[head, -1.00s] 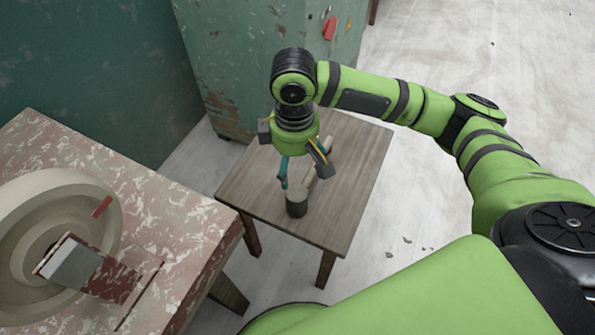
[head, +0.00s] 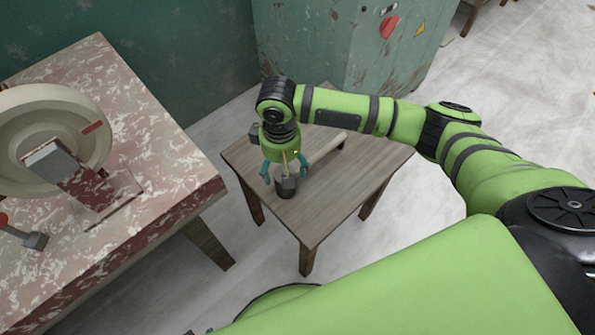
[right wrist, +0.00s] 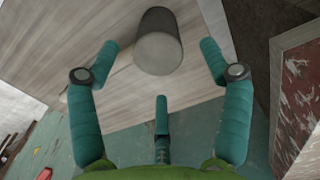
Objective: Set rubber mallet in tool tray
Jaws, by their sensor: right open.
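The rubber mallet stands out on the small wooden table. Its dark grey cylindrical head (head: 286,187) is near the table's front, and its pale handle (head: 326,148) runs toward the back right. My right gripper (head: 283,171) is open just above the head, partly covering it. In the right wrist view, the head (right wrist: 158,42) lies ahead of the open fingers (right wrist: 160,72), roughly centred between them, with its lighter round end facing the camera. No contact is visible. I cannot make out a tool tray for certain. My left gripper is not in view.
The wooden table (head: 335,202) is otherwise bare. A paint-splashed workbench (head: 165,170) at the left carries a pale round wheel (head: 85,105), and a red-handled tool (head: 33,240) lies at its left edge. A green cabinet (head: 300,45) stands behind.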

